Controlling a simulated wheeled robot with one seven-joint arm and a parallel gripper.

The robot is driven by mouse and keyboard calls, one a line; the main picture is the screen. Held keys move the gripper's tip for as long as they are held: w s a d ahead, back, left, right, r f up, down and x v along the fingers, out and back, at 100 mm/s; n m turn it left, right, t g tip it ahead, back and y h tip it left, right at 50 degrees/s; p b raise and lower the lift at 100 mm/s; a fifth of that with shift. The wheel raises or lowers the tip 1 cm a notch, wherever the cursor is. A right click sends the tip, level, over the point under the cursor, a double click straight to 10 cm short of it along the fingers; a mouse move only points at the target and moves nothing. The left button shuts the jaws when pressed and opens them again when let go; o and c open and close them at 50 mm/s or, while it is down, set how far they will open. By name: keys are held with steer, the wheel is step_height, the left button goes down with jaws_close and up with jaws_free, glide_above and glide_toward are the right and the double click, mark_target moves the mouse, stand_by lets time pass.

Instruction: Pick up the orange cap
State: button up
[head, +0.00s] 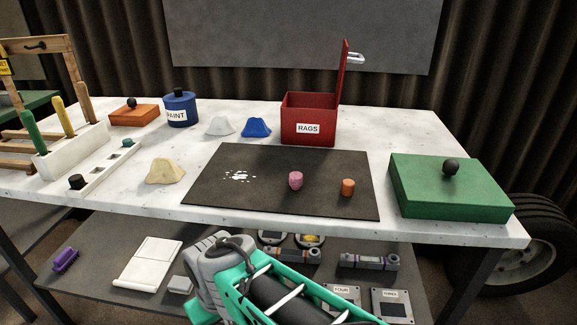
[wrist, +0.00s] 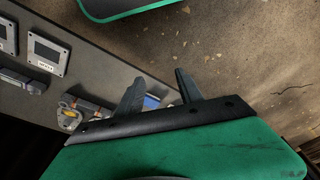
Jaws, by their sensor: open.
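The orange cap (head: 347,187) is a small cylinder standing on the dark mat (head: 270,205), near the mat's right side, on the white table. In the head view my arm is low in front of the table, and its fingertips cannot be made out there. In the wrist view my gripper (wrist: 158,92) shows two dark fingers spread apart with nothing between them. It points toward the floor and lower shelf, away from the cap. The cap is not in the wrist view.
A pink cap-like piece (head: 296,180) stands left of the orange cap. A green box (head: 450,188) is to the right, and an open red RAGS box (head: 309,120) is behind. The lower shelf (head: 100,255) holds several devices. The mat's front right is clear.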

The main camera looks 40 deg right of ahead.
steer(key=shift+o, duration=0.3)
step_height(320, 180, up, 8)
steer(key=w+d+m+p, duration=0.1)
steer(key=p, duration=0.5)
steer(key=shift+w+d+m+p, duration=0.25)
steer(key=shift+w+m+p, duration=0.1)
steer(key=shift+w+m, duration=0.05)
step_height(320, 180, up, 25)
steer(key=m+g+p, duration=0.2)
steer(key=m+p, duration=2.2)
steer(key=m, duration=0.4)
glide_above(348, 181)
steer(key=shift+w+a+f, duration=0.15)
steer(key=shift+w+f, duration=0.05)
steer(key=shift+w, duration=0.1)
steer(key=shift+m, duration=0.3)
steer(key=f, duration=0.7)
steer(key=shift+s+f+p, duration=0.1)
steer(key=shift+s+p, duration=0.25)
steer(key=shift+p, duration=0.05)
steer(key=shift+f, duration=0.3)
jaws_close()
